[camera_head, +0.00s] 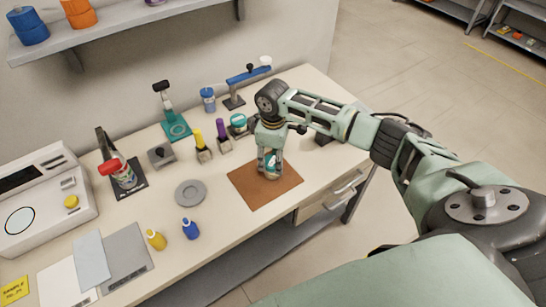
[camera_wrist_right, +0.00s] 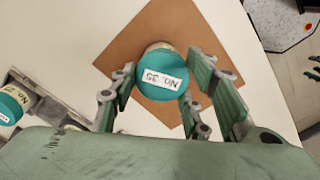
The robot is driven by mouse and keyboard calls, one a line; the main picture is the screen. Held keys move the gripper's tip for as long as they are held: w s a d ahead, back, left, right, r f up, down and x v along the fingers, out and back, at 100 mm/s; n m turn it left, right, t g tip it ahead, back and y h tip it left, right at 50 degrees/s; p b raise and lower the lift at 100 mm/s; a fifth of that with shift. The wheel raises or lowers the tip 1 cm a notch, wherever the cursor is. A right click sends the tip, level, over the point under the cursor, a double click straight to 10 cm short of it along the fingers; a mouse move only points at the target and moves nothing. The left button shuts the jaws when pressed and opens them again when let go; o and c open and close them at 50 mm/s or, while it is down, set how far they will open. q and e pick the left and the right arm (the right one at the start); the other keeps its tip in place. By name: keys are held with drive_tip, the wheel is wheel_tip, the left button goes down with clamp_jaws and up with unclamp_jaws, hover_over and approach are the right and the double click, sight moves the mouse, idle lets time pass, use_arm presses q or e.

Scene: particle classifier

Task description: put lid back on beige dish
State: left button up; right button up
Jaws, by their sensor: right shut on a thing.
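A teal lid (camera_wrist_right: 162,76) with a white "No. 35" label is between the fingers of my right gripper (camera_wrist_right: 160,82). The beige dish (camera_wrist_right: 157,46) shows just past the lid's edge in the right wrist view, over the brown mat (camera_wrist_right: 150,22). In the head view my right gripper (camera_head: 270,164) points down at the brown mat (camera_head: 262,196) and is shut on the lid. The fingers partly hide the lid and dish there. I cannot tell whether the lid is fully seated on the dish. My left gripper is not in view.
Another teal-lidded jar (camera_head: 238,122) stands behind the mat, near purple-topped (camera_head: 222,137) and yellow-topped (camera_head: 200,146) bottles. A grey disc (camera_head: 190,193) lies left of the mat.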

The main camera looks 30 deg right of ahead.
drive_tip(key=shift+f, duration=0.45)
idle(0.6)
drive_tip(key=o, duration=1.1)
